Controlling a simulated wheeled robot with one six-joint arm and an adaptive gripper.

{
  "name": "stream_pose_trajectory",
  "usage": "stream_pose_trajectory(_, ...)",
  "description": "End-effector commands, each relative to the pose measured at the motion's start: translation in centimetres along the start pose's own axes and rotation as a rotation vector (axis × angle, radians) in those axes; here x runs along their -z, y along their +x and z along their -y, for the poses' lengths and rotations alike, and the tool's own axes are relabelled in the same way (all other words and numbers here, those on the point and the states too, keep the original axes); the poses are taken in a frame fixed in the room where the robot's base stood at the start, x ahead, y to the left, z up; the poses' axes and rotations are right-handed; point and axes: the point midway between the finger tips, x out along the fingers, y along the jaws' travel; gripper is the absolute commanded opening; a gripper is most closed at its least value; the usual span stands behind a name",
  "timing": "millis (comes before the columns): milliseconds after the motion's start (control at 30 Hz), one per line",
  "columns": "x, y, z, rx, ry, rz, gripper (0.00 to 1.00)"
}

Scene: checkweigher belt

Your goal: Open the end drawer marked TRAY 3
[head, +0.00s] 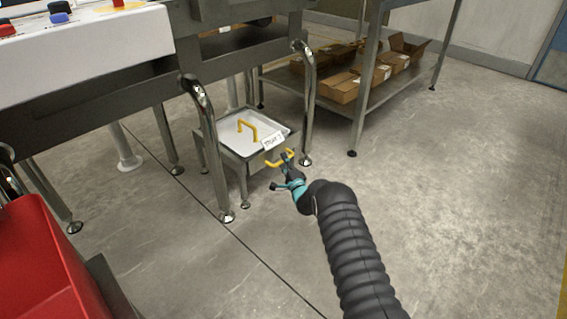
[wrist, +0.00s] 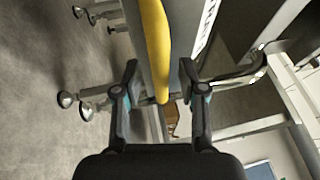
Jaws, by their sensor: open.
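The end drawer (head: 236,147) is a low grey unit with a white top, under the machine frame. A white label reading TRAY 3 (head: 272,141) is on its near right edge. A yellow front handle (head: 271,163) sits just below the label, and a second yellow handle (head: 247,129) stands on the top. My gripper (head: 287,157) is at the right end of the front handle. In the wrist view, my gripper (wrist: 165,90) is open, with a yellow bar (wrist: 156,45) running between and beyond its fingers. Whether a finger touches it I cannot tell.
Shiny bent machine legs stand left (head: 207,145) and right (head: 307,100) of the drawer. A shelf rack (head: 362,110) with cardboard boxes (head: 345,87) is behind right. A red bin (head: 40,265) is at the lower left. The floor to the right is clear.

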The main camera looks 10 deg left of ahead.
Motion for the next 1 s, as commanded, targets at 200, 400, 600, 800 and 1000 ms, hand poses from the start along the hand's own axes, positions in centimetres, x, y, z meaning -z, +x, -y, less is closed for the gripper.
stream_pose_trajectory(200,0.0,0.78,-0.01,0.0,0.001,0.0,0.41)
stream_pose_trajectory(400,-0.01,0.8,0.01,-0.001,0.001,0.0,0.41)
stream_pose_trajectory(600,-0.01,0.79,0.02,0.0,0.0,0.0,0.01)
stream_pose_trajectory(800,0.0,0.79,0.02,0.0,0.0,0.0,0.0)
stream_pose_trajectory(1000,-0.39,0.54,0.14,-0.001,0.001,0.006,0.0)
